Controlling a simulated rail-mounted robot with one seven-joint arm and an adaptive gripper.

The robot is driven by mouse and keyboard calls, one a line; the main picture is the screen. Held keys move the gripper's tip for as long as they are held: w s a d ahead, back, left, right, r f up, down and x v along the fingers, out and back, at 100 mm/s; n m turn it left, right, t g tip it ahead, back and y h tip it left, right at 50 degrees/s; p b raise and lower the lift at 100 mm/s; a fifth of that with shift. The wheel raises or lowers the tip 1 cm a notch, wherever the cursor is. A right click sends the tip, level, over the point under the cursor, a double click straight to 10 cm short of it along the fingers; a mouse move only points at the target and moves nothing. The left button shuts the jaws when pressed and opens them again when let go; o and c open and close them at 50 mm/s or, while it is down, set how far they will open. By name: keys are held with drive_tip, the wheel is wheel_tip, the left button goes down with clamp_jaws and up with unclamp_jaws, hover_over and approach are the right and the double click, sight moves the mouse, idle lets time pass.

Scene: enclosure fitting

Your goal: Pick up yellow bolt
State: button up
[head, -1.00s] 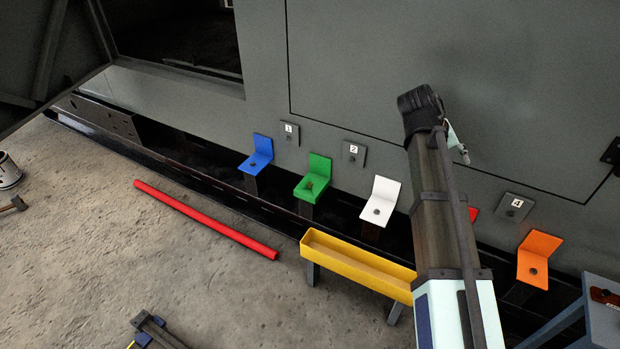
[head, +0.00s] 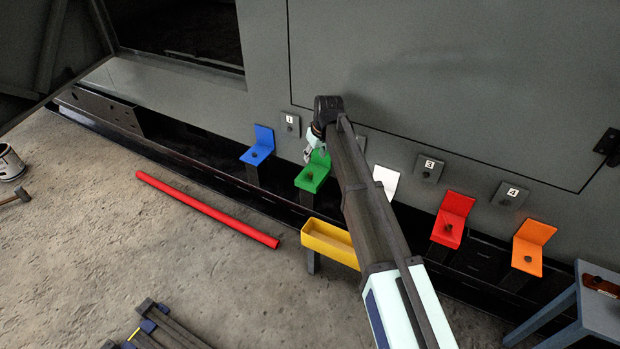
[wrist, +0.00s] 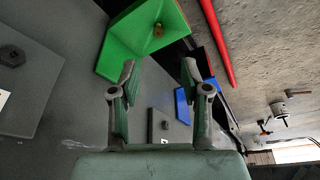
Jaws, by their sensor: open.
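The yellow bolt (wrist: 158,30) looks brownish-yellow and stands on the flat part of the green bracket (wrist: 132,42) in the wrist view. The green bracket also shows in the head view (head: 316,183), where the bolt is hard to make out. My gripper (wrist: 159,70) is open and empty in the wrist view. Its fingertips point toward the green bracket, and the bolt lies beyond them, apart from both fingers. In the head view my gripper (head: 312,152) is at the upper edge of the green bracket, against the grey panel.
A blue bracket (head: 264,136) stands left of the green one. White (head: 387,177), red (head: 455,203) and orange (head: 530,257) brackets stand to the right. A yellow trough (head: 325,241) stands in front. A red bar (head: 200,207) lies on the floor. The grey panel (head: 390,70) rises close behind.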

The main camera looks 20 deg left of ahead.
sight(311, 173)
drive_tip(key=b+x, duration=0.3)
drive_tip(key=x, duration=0.8)
drive_tip(key=shift+d+f, duration=0.1)
drive_tip(key=shift+f, duration=0.05)
clamp_jaws()
